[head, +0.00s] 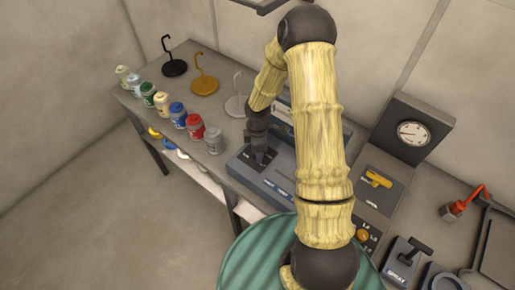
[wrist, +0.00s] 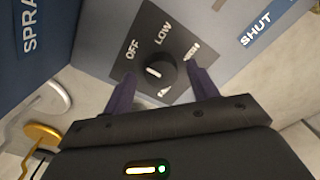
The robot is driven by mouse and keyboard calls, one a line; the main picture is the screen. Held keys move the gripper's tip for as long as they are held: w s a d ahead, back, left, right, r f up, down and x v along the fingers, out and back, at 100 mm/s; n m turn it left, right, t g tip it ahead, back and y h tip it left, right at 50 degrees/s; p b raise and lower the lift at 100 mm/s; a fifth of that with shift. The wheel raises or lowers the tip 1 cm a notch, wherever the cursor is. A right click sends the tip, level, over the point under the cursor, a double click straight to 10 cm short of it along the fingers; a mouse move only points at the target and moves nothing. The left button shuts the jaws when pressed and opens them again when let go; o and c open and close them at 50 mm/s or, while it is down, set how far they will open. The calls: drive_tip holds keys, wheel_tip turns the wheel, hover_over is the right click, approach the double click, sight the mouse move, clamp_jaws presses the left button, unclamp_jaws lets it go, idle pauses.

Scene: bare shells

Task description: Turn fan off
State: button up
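The fan knob (wrist: 168,70) is a round black dial with a white mark, on a dark plate (wrist: 120,66) in the wrist view. The plate reads OFF at upper left, LOW at the top and a partly blurred word at right. The white mark lies on the knob's left part; I cannot tell exactly which label it points to. My gripper (wrist: 161,82) is open, with one dark finger on each side of the knob; contact is unclear. In the head view my gripper (head: 258,152) is down at the grey control box (head: 283,182), hiding the knob.
Several paint jars (head: 177,115) line the bench's left edge, with hook stands (head: 204,84) behind them. A gauge box (head: 412,132), a yellow handle (head: 377,178) and a SPRAY lever (head: 407,262) stand to the right. A green ribbed round surface (head: 255,262) is in front.

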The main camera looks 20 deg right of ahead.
drive_tip(key=shift+r, duration=0.1)
wheel_tip(320, 180, up, 17)
drive_tip(key=b, duration=0.1)
drive_tip(key=shift+b, duration=0.35)
idle(0.3)
drive_tip(key=shift+r, duration=0.1)
drive_tip(key=shift+s, duration=0.1)
drive_tip(key=s+r+m+t+b, duration=0.1)
drive_tip(key=s+m+t, duration=0.1)
drive_tip(key=s+m, duration=1.2)
drive_tip(key=shift+s+a+r+m+t, duration=0.15)
drive_tip(key=shift+s+r+m+t, duration=0.15)
drive_tip(key=shift+m, duration=0.9)
